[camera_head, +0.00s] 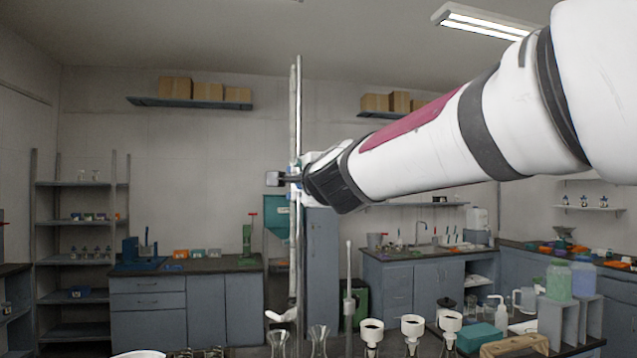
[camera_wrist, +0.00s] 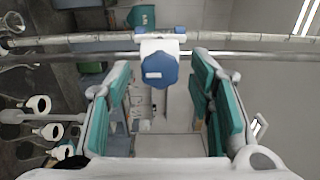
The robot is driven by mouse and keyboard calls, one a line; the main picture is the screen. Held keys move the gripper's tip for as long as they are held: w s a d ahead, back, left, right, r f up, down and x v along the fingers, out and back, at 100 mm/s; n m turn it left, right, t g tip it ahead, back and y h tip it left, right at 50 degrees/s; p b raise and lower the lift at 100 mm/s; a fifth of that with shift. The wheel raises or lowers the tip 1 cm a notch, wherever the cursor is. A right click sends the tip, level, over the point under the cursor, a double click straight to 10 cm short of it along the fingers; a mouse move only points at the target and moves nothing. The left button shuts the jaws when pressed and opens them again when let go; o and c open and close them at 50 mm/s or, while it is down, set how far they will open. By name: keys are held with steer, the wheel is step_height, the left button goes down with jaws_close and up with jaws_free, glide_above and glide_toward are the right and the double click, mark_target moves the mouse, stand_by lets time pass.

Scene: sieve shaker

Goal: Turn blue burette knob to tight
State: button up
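My gripper (camera_wrist: 163,68) is open, with one teal-padded finger on each side of the knob. Gaps show between the knob and both fingers, so it is not gripped. In the head view, my gripper (camera_head: 303,179) is at the upright burette and stand rod (camera_head: 299,100). My wrist and fingers hide most of the knob there.
A dark clamp (camera_head: 275,178) sits just left of the rod. Glass flasks (camera_head: 318,340) and white funnels (camera_head: 412,326) stand low in front. Cabinets and shelves line the back wall. The space left of the rod is open.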

steer(key=v, duration=1.2)
stand_by(0.3)
steer(key=s+d+f+n+g+h, duration=0.1)
steer(key=s+d+f+n+g, duration=0.3)
steer(key=s+d+f, duration=0.3)
steer(key=s+d+f+n+g+h, duration=0.2)
steer(key=s+d+f+n+g, duration=0.2)
steer(key=s+f, duration=0.6)
steer(key=s+d+f+n+g+h, duration=0.2)
steer(key=s+d+f+n+g, duration=0.2)
steer(key=f, duration=1)
steer(key=s+d+n, duration=0.3)
steer(key=s+d, duration=0.2)
steer(key=shift+s+d+f, duration=0.2)
steer(key=shift+d+f, duration=0.05)
steer(key=shift+d, duration=0.1)
